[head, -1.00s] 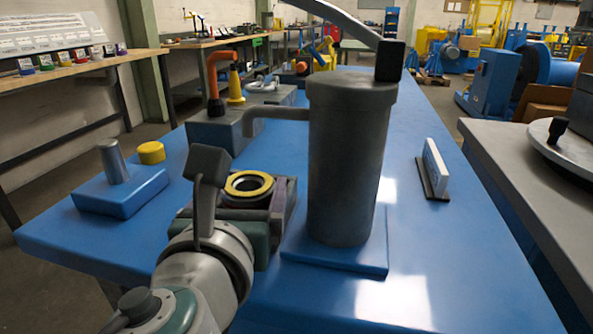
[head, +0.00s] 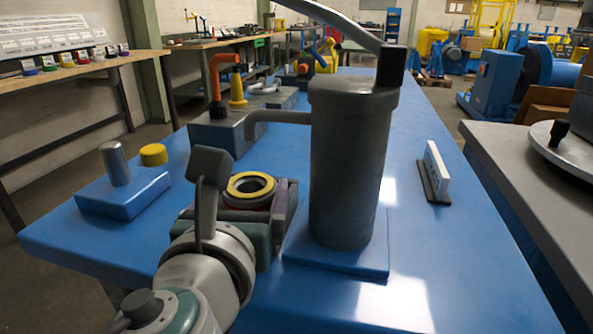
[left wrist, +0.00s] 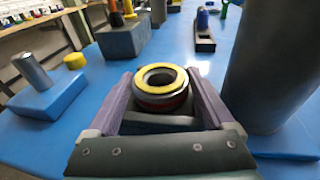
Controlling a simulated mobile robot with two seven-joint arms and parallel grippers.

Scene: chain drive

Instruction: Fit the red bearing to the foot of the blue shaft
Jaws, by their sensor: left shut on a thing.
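The red bearing is a short ring with a yellow top face, a dark body and red low on its side. It sits between the two purple-grey fingers of my left gripper (head: 249,192), which is shut on it; the bearing shows in the head view (head: 237,184) and the left wrist view (left wrist: 178,73). Its open bore faces up. My right gripper is out of view.
A tall dark grey pump (head: 350,165) with a lever stands close to the right of my left gripper. A blue block with a metal pin (head: 116,163) and a yellow cylinder (head: 153,154) are at left. A grey block (head: 222,134) lies behind.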

